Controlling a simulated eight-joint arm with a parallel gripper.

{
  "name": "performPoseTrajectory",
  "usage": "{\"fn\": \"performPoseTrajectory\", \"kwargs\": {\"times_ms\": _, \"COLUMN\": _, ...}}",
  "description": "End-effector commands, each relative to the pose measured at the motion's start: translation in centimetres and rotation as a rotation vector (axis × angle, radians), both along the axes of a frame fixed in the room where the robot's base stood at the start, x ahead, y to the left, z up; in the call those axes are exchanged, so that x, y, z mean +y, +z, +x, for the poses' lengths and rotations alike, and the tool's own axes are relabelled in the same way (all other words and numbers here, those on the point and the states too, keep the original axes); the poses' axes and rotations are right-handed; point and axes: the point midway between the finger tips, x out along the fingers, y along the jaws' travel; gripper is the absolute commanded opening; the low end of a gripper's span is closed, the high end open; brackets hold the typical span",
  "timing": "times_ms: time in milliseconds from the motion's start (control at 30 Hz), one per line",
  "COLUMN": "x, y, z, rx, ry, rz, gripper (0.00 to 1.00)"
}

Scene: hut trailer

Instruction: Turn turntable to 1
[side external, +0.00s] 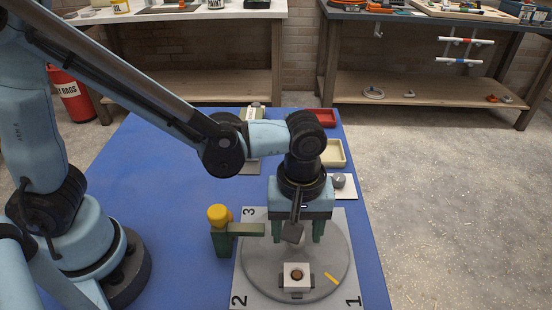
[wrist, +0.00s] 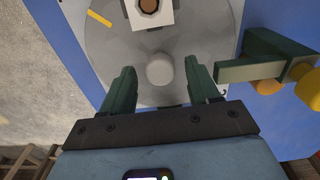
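The turntable is a grey disc (side external: 258,277) on a white plate (side external: 237,285) with numbers 1 (side external: 352,301), 2 (side external: 239,301) and 3 (side external: 249,212) at corners. A yellow mark (side external: 331,278) on the disc's edge faces the 1 corner; it also shows in the wrist view (wrist: 100,19). A white block (side external: 297,284) with a brown round centre sits on the disc. My gripper (side external: 297,238) is over the disc, fingers pointing down. In the wrist view, its green fingers (wrist: 161,85) are apart, with a grey round knob (wrist: 160,70) between them and gaps both sides. Finger height against the knob is unclear.
A green bracket (side external: 240,229) with a yellow knob (side external: 218,214) stands left of the disc, its arm reaching over the edge. A red tray (side external: 320,118), a cream tray (side external: 334,153) and a grey round piece (side external: 338,181) lie behind. The blue tabletop (side external: 170,190) is clear at left.

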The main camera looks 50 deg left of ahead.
Motion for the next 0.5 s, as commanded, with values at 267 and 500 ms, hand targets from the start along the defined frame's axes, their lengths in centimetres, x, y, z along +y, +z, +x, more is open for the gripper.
{"fn": "performPoseTrajectory", "kwargs": {"times_ms": 267, "x": 0.0, "y": 0.1, "z": 0.0, "rx": 0.0, "ry": -0.002, "rz": 0.0, "gripper": 0.6}}
{"fn": "performPoseTrajectory", "kwargs": {"times_ms": 500, "x": 0.0, "y": 1.9, "z": 0.0, "rx": 0.0, "ry": -0.003, "rz": 0.0, "gripper": 0.6}}
